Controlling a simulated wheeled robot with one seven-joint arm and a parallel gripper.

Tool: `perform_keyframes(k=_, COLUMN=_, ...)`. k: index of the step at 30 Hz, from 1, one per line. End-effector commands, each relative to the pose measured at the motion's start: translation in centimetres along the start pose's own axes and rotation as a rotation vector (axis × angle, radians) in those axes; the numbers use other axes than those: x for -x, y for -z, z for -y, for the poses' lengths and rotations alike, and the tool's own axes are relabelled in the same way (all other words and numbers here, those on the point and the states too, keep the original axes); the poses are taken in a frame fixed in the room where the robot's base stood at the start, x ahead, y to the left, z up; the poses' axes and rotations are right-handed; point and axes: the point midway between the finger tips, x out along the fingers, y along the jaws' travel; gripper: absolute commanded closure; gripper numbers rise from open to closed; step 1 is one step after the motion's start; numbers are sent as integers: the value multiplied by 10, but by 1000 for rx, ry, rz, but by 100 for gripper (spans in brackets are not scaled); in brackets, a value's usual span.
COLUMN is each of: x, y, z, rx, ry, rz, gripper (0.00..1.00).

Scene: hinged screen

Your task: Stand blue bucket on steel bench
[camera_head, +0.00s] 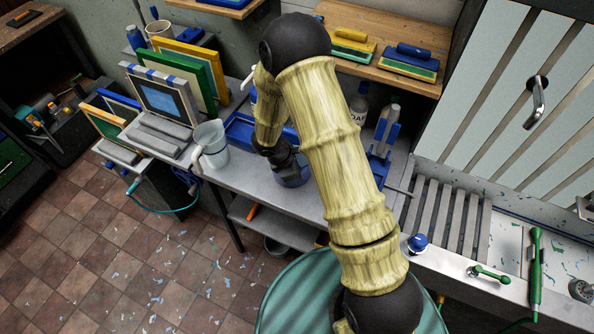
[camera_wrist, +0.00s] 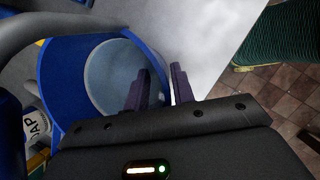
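The blue bucket (camera_head: 291,176) is low at the middle of the grey steel bench (camera_head: 243,176), partly hidden by my arm. In the wrist view the bucket (camera_wrist: 62,75) fills the left, its pale inside facing the camera. My gripper (camera_head: 275,155) is at the bucket's rim; in the wrist view my gripper (camera_wrist: 160,88) has one dark finger inside the opening and the other outside, with the wall between. Whether both fingers press on the wall is not clear. The bucket's base is hidden, so I cannot tell if it touches the bench.
A clear jug (camera_head: 211,145) and a screen device (camera_head: 165,100) stand left on the bench. A blue tray (camera_head: 240,130) lies behind the bucket. A soap bottle (camera_head: 358,104) stands behind my arm. A slatted drain (camera_head: 440,215) is to the right. Bare bench shows at the front left.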

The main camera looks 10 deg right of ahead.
Motion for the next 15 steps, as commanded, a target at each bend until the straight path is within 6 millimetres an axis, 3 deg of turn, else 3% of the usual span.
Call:
perform_keyframes(k=5, x=22, y=0, z=-1, rx=-3, ry=-4, rz=-1, gripper=75)
perform_keyframes(k=15, x=87, y=0, z=-1, rx=-3, ry=-6, rz=-2, gripper=75)
